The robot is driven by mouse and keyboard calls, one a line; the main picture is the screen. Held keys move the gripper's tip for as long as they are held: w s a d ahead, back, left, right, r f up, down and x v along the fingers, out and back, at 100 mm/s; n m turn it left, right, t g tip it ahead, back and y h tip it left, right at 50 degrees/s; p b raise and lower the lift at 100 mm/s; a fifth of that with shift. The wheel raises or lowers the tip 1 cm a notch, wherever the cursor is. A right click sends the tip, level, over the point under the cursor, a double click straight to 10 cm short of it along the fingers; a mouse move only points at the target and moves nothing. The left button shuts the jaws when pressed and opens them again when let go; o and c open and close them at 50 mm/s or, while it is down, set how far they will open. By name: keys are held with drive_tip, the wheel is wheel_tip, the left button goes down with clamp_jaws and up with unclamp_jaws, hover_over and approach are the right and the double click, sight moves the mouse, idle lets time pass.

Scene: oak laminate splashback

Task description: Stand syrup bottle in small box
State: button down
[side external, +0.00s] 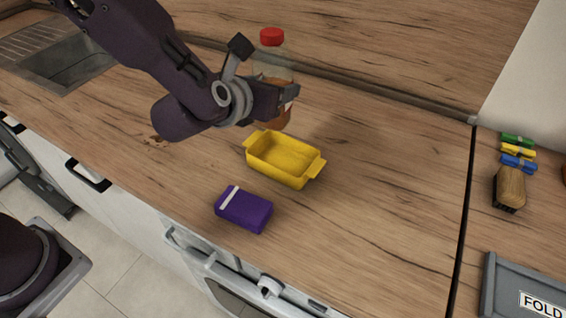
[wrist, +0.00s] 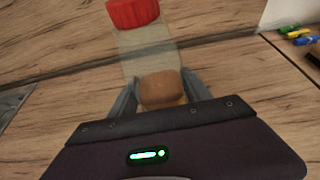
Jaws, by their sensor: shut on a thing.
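The syrup bottle (side external: 272,68) has a red cap, a clear upper body and amber-brown contents. It stands nearly upright in my gripper (side external: 287,97), which is shut around its middle. In the wrist view the bottle (wrist: 146,50) rises between the fingers of my gripper (wrist: 160,92), with a rounded brown patch at the grip. The small box (side external: 285,180) is yellow, open-topped and has end handles. It appears empty. The bottle's lower end shows just above and behind the box's far rim in the side view; its exact height above the counter is hard to tell.
A purple block (side external: 244,209) with a white stripe lies in front of the yellow box. Coloured clips (side external: 518,153), a wooden brush (side external: 510,187) and a grey bin (side external: 520,290) are at the right. A sink (side external: 60,55) is far left. Counter right of the box is clear.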

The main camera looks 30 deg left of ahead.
drive_tip(key=d, duration=0.1)
drive_tip(key=h, duration=0.1)
drive_tip(key=s+d+m, duration=0.1)
drive_tip(key=shift+d+f, duration=0.3)
drive_tip(key=shift+f, duration=0.05)
wheel_tip(320, 180, down, 9)
drive_tip(key=shift+f, duration=0.1)
drive_tip(key=shift+f, duration=0.1)
drive_tip(key=shift+c, duration=2.4)
unclamp_jaws()
drive_tip(key=shift+f, duration=0.1)
drive_tip(key=shift+r, duration=0.2)
drive_tip(key=v, duration=1.2)
